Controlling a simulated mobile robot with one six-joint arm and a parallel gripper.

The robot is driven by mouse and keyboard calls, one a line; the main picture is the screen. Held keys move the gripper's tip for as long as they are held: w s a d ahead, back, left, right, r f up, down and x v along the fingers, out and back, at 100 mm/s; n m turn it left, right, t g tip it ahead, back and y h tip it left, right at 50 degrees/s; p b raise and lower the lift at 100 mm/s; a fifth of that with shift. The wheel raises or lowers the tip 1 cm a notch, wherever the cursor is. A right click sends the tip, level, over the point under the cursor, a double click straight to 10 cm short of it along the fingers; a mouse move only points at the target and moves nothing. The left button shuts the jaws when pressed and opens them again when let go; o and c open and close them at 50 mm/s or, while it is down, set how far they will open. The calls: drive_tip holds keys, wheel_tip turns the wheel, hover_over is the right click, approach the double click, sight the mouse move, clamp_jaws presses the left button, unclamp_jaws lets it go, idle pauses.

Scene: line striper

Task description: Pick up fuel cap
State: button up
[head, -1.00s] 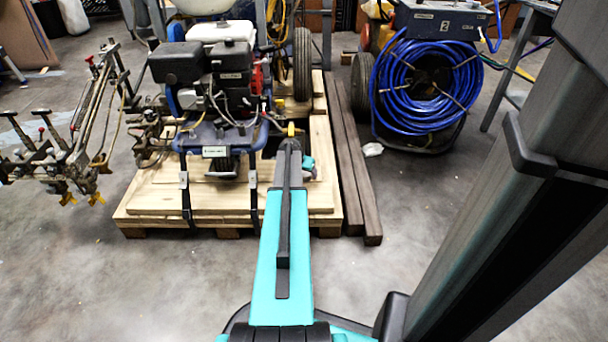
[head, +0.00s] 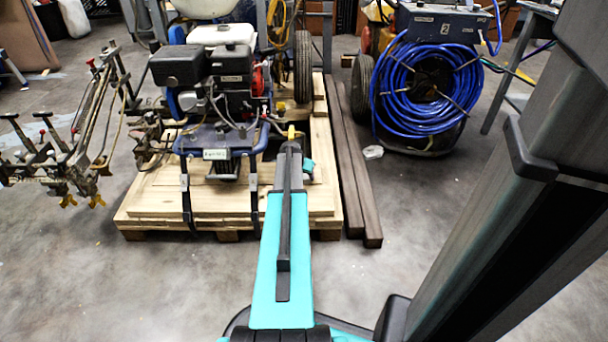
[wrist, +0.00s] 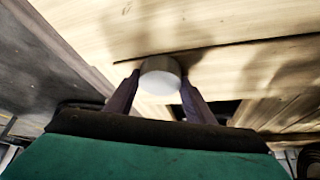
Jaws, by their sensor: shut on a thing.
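In the wrist view, the fuel cap (wrist: 160,72) is a short round piece with a pale, whitish face and a greyish side. It sits between the two dark fingers of my gripper (wrist: 160,84), which is shut on it. Pale wooden boards lie behind the cap. In the head view, my own arm hides the gripper's fingers and the cap.
The line striper (head: 220,85) with its engine stands on a wooden pallet (head: 150,205), strapped down. Dark beams (head: 352,170) lie along the pallet's right side. A blue hose reel (head: 425,88) stands at the right. The floor in front is clear.

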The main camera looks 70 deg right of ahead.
drive_tip(key=shift+r+p, duration=0.45)
drive_tip(key=shift+r, duration=0.3)
drive_tip(key=shift+a+r+p, duration=0.25)
drive_tip(key=shift+r+p, duration=0.5)
drive_tip(key=shift+r, duration=0.45)
drive_tip(key=a+p, duration=0.1)
drive_tip(key=a, duration=0.4)
drive_tip(key=a+p, duration=0.1)
drive_tip(key=a, duration=0.4)
drive_tip(key=a+r+p, duration=0.1)
drive_tip(key=a+p, duration=0.1)
drive_tip(key=a, duration=0.3)
drive_tip(key=shift+s+a, duration=0.25)
drive_tip(key=shift+c, duration=0.2)
drive_tip(key=shift+w+r, duration=0.1)
